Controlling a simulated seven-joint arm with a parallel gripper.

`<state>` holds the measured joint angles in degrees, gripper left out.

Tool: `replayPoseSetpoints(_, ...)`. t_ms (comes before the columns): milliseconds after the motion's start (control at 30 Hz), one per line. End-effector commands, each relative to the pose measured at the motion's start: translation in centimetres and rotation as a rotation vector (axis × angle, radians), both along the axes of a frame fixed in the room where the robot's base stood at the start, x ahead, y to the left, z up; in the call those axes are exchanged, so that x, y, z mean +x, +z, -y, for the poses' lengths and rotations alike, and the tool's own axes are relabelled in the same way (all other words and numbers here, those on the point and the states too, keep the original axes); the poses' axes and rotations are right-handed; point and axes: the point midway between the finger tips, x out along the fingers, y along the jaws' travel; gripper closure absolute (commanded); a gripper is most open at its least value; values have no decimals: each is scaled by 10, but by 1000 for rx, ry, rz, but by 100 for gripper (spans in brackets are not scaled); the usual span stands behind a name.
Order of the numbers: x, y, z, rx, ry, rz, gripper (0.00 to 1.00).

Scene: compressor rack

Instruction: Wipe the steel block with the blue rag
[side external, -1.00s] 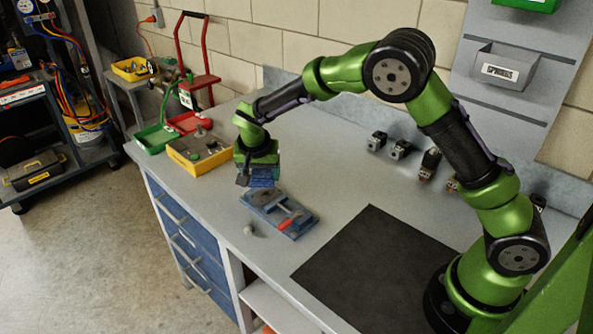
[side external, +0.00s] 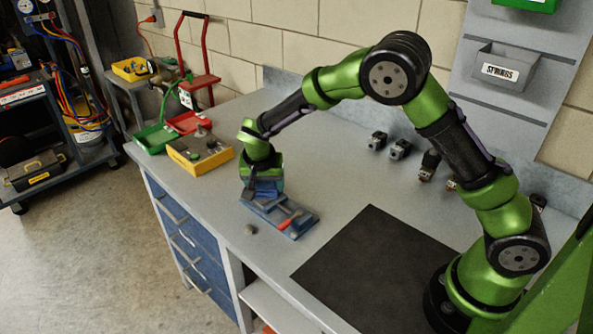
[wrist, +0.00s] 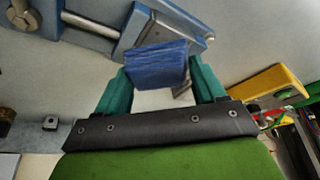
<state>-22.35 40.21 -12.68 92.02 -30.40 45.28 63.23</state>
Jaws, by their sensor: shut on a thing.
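My gripper (side external: 264,190) is low over the left end of a blue vise-like fixture (side external: 296,226) on the bench. In the wrist view its two teal fingers (wrist: 158,75) are shut on the folded blue rag (wrist: 157,62). The rag (side external: 266,184) hangs below the fingers at the fixture's left end. In the wrist view the fixture (wrist: 185,18) lies just beyond the rag, with a metal rod along it. I cannot clearly make out the steel block; the rag and gripper cover that end. Contact between rag and block cannot be told.
A red-orange handled tool (side external: 288,223) lies on the fixture. A small round grey piece (side external: 250,230) sits beside it. A yellow bin (side external: 201,153) with parts stands to the left, and several small fittings (side external: 399,149) lie at the back. The dark mat (side external: 365,275) is clear.

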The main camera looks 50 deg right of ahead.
Motion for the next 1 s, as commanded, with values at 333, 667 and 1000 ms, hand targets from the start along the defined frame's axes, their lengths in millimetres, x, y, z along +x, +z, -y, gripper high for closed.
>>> replayPoseSetpoints(333,13,25,0,1,1,1,55)
replayPoseSetpoints(667,14,56,0,0,1,2,55)
replayPoseSetpoints(1000,13,80,0,0,1,2,55)
